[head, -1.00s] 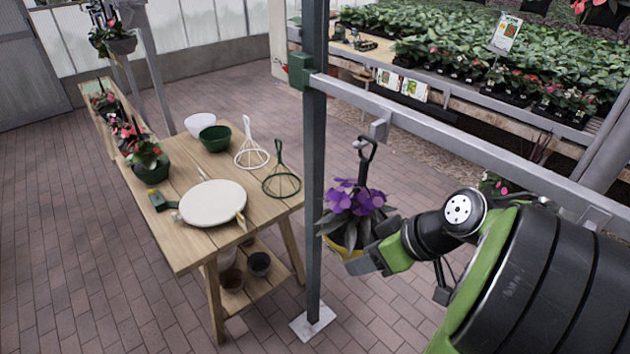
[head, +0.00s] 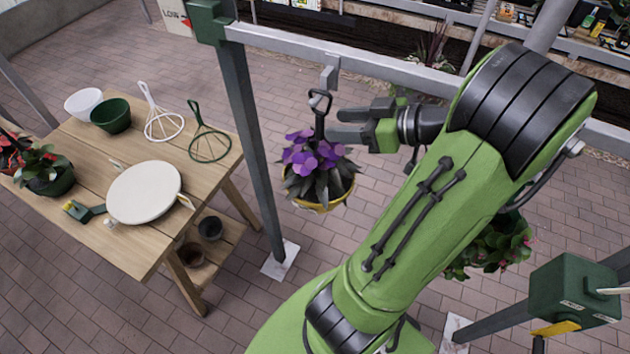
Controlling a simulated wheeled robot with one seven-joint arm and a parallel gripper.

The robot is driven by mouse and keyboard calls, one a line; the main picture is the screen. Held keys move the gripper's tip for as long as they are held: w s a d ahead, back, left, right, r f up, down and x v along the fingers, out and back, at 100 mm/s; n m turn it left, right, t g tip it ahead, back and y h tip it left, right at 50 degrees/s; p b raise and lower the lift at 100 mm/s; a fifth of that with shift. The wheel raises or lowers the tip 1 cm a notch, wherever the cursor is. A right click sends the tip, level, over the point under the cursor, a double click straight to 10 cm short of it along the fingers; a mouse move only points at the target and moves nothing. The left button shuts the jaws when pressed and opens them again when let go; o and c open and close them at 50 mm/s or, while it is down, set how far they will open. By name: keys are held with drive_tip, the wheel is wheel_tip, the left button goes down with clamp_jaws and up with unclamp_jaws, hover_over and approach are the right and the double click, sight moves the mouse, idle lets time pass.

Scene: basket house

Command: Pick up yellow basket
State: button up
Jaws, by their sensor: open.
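The yellow basket (head: 325,206) hangs in the middle of the head view, its yellow rim showing below purple flowers (head: 306,158) and dark leaves. Its dark hanger (head: 320,112) rises to a hook (head: 329,77) under the grey metal beam. My gripper (head: 338,126) is open and empty. Its two grey fingers point left toward the hanger, just right of it and above the flowers. I cannot tell whether a finger touches the hanger. Most of the basket's body is hidden by the plant.
A grey post (head: 252,135) stands left of the basket, and the beam (head: 400,72) runs above it. A wooden table (head: 150,222) with bowls and a white disc is at left. Another hanging plant (head: 497,245) is partly behind my arm. Brick floor lies below.

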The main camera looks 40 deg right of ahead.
sight(324, 125)
drive_tip(key=p+x, duration=0.1)
drive_tip(key=x, duration=0.5)
drive_tip(key=shift+s, duration=0.15)
drive_tip(key=c, duration=0.3)
clamp_jaws()
idle(0.7)
